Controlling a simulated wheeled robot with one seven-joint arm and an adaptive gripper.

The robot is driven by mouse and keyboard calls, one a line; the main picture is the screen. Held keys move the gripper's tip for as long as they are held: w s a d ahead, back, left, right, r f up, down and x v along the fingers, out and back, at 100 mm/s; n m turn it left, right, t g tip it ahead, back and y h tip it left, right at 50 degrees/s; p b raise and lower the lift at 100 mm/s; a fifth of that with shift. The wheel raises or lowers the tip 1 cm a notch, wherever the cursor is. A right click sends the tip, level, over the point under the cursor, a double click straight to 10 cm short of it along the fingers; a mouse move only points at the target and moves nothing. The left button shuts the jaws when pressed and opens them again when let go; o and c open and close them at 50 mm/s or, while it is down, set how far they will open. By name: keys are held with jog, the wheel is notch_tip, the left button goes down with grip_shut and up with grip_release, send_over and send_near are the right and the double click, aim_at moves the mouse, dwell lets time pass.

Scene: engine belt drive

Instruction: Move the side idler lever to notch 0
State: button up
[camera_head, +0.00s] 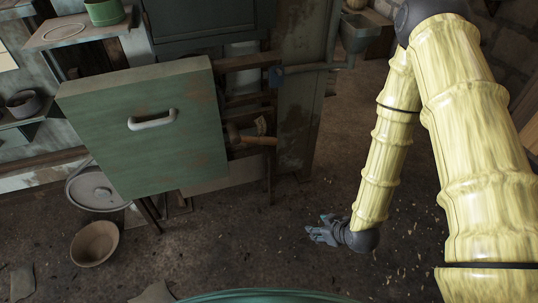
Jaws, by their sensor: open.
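I cannot tell for sure which part is the side idler lever, and no notch marks can be made out. A bluish bar (312,68) runs sideways across the rusty upright post (300,110), with a dark blue end at its left. Lower down, a short wooden handle (258,140) sticks out to the right beside the green panel (150,135). My gripper (318,233) is open and empty over the floor, below and to the right of the post and apart from everything. Its fingers are small and dark in this view.
The green panel has a pale handle (152,120). Shelves with a green pot (104,12) are at upper left. The floor between the post and my arm is mostly clear.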

jog(key=w+a+r+n+t+y+b, duration=0.1)
jog(key=w+a+n+t+y+b, duration=0.15)
jog(key=w+b, duration=0.35)
jog(key=w+a+r+n+t+y+b, duration=0.1)
jog(key=w+a+n+t+y+b, duration=0.2)
jog(key=w, duration=0.5)
jog(key=n+y+b, duration=0.4)
jog(key=n+b, duration=0.5)
send_near(270, 143)
jog(key=shift+t, duration=0.45)
jog(key=b+x, duration=0.1)
jog(key=x, duration=0.5)
jog(key=b+x, duration=0.1)
jog(key=x, duration=0.3)
jog(key=shift+a+f+b, duration=0.1)
jog(key=shift+f+b, duration=0.15)
jog(key=shift+b, duration=0.05)
grip_shut()
